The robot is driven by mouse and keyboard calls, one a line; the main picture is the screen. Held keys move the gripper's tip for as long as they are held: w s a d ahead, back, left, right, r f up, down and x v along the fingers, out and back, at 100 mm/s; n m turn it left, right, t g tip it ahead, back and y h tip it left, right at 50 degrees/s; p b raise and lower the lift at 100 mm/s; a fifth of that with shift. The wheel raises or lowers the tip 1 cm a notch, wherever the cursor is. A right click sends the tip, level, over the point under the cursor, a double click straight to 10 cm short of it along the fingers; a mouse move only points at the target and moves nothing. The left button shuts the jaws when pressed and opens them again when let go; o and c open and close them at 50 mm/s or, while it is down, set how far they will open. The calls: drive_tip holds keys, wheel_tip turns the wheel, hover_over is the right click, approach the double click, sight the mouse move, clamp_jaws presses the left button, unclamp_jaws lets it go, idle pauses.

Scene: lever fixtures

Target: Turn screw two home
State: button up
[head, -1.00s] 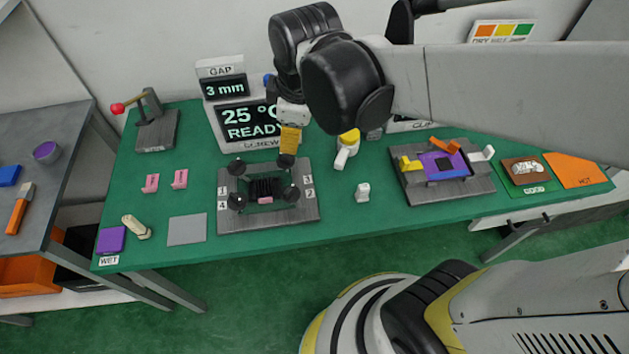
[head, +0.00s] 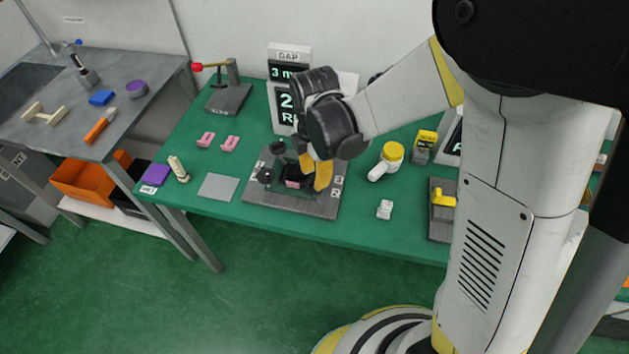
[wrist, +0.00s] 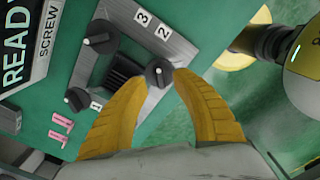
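The dark screw fixture (head: 262,198) stands on the green table, with black knobs at its corners and number tags along its sides. In the wrist view, screw two (wrist: 159,72), a black knob with a pale mark, sits beside tag 2 (wrist: 163,32). My gripper (wrist: 161,78) is open, its yellow fingertips on either side of this knob; I cannot tell whether they touch it. In the head view my gripper (head: 314,175) is over the fixture's right side and hides screw two. Screw three (wrist: 100,37) and screw one (wrist: 77,98) also show. A finger hides screw four in the wrist view.
A display (head: 284,105) stands behind the fixture, reading READY in the wrist view. A white and yellow object (head: 387,160) and a small white piece (head: 384,209) lie to the right. Pink pieces (head: 230,143) and a grey pad (head: 217,187) lie to the left.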

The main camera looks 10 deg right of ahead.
drive_tip(key=shift+f+b, duration=0.3)
drive_tip(key=shift+f, duration=0.85)
clamp_jaws()
